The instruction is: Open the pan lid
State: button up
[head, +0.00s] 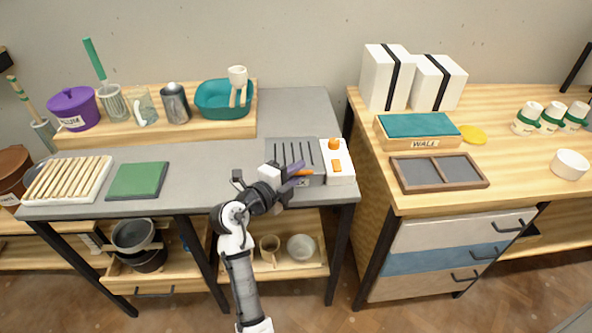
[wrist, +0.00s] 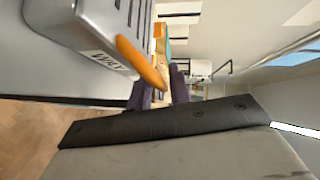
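A grey metal box-like pan with a slotted lid (head: 291,151) sits at the right end of the grey counter. An orange handle (head: 303,172) sticks out at its front, above a small white label. The wrist view shows the slotted grey body (wrist: 90,28) and the orange handle (wrist: 140,62) close up. My gripper (head: 297,174) is at the front of the pan, its purple fingers apart on either side of the handle's end. In the wrist view the fingers (wrist: 160,92) also stand apart; contact with the handle cannot be told. The lid looks down.
A white box with orange controls (head: 340,163) stands close right of the pan. A green pad (head: 138,181) and a ribbed white tray (head: 68,182) lie at the left. The counter (head: 215,168) between is clear. A wooden cabinet (head: 375,190) stands across a gap at right.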

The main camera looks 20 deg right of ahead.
grip_shut()
